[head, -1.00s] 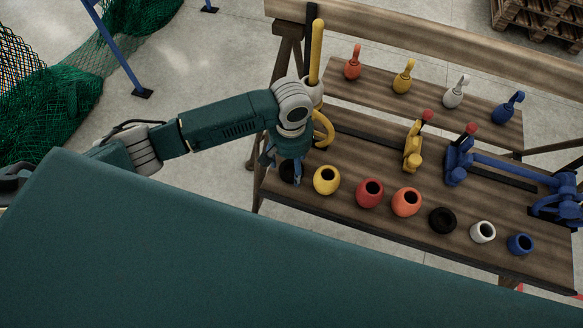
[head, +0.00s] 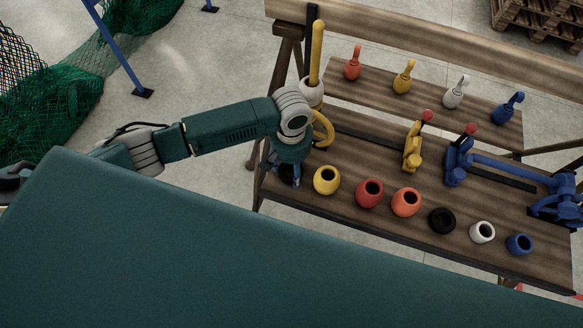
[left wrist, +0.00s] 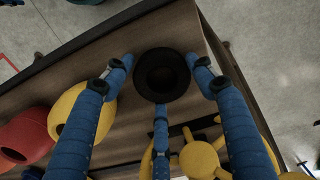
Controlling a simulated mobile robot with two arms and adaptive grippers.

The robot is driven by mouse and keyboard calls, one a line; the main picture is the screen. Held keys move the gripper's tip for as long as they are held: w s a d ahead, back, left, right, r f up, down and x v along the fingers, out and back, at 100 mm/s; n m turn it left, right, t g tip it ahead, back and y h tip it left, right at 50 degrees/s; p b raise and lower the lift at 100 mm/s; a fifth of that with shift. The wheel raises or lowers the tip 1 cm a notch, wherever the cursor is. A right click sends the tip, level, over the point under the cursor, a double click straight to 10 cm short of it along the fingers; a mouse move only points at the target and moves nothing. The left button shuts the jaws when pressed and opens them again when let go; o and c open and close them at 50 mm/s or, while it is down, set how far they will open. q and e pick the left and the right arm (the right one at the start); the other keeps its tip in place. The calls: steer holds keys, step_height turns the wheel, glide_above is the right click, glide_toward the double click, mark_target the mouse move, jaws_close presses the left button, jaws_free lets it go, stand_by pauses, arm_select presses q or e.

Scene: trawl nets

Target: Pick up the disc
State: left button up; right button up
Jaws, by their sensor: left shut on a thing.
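A black disc (left wrist: 162,75) with a dark round hollow lies between the blue fingers of my left gripper (left wrist: 161,80), near the end of the wooden bench. My left gripper (head: 287,173) is shut on this disc. In the head view, the gripper largely hides the disc, with only a dark part showing beside the fingers. I cannot tell whether the disc touches the bench top. A second black ring-shaped piece (head: 442,220) stands in the front row. My right gripper is not in view.
A yellow float (head: 327,180) stands close to the right of my left gripper, with a yellow handwheel (head: 323,128) behind. Red (head: 369,193), orange (head: 406,202), white (head: 482,232) and blue (head: 520,244) floats continue the row on the bench (head: 350,217).

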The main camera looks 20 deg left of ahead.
arm_select(q)
step_height(320, 180, up, 20)
steer(key=shift+b, duration=0.45)
stand_by(0.4)
